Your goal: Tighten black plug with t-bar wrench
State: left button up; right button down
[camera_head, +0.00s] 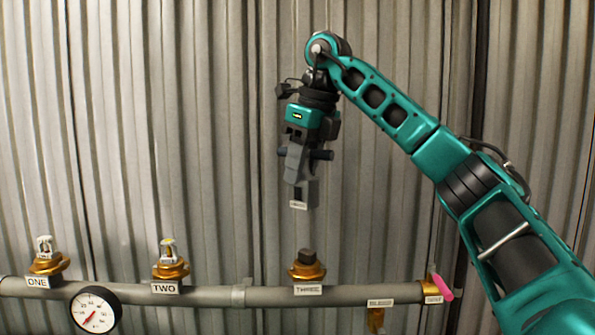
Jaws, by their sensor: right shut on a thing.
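The black plug (306,256) sits in a brass outlet fitting (307,271) above the label THREE on the pipe. My right gripper (300,158) points down from above and is shut on the t-bar wrench (305,194). The wrench's dark crossbar sticks out on the right of the fingers, and its grey lower end hangs below them with a small white label on it. This end is above the black plug, with a clear gap between them. The wrench's upper part is partly hidden by the fingers. My left gripper is not in view.
A grey pipe (212,296) runs across the front, with outlets ONE (46,263) and TWO (170,268), both with tagged tops. A pressure gauge (96,310) hangs at left. A pink piece (442,287) is at the right end. A corrugated wall stands behind.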

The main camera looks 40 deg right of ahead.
aim_at(303, 195)
jog(key=shift+s+d+r, duration=0.15)
jog(key=shift+d+r, duration=0.05)
jog(key=shift+d, duration=0.15)
jog(key=shift+f, duration=0.15)
jog(key=shift+f+b, duration=0.6)
jog(key=shift+f, duration=0.2)
notch_tip(303, 195, down, 4)
jog(key=shift+r+b, duration=0.1)
jog(key=shift+b, duration=1.05)
jog(key=shift+p, duration=0.5)
